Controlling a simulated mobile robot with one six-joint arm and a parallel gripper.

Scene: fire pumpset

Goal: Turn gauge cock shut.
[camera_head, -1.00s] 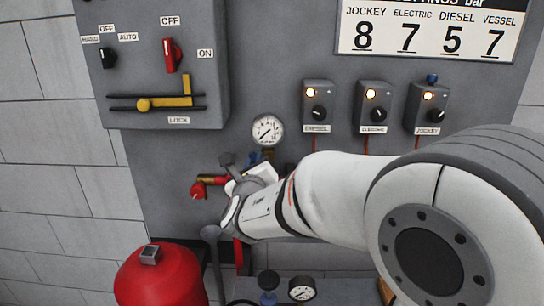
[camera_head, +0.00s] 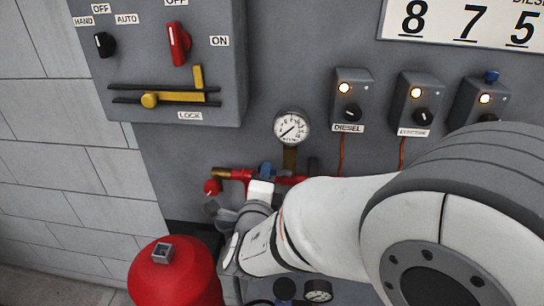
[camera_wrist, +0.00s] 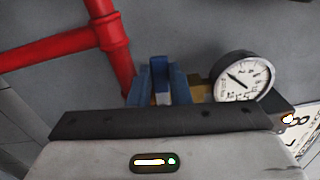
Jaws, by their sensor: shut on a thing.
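The pressure gauge (camera_head: 291,127) stands on a brass stem above a red pipe. A blue gauge cock handle (camera_head: 265,168) shows below and left of it, at the tip of my gripper (camera_head: 260,188). In the wrist view the blue handle (camera_wrist: 160,78) stands upright between the jaws of my gripper (camera_wrist: 161,90), left of the gauge (camera_wrist: 241,76). The jaws are shut on it. My gripper's body hides the handle's lower part and the cock body.
A red pipe (camera_head: 213,186) runs behind my gripper. A red tank (camera_head: 175,275) stands at lower left. A grey switch box (camera_head: 160,60) hangs above left, and small control boxes (camera_head: 350,98) hang to the right. A lower gauge (camera_head: 318,291) sits beneath my arm.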

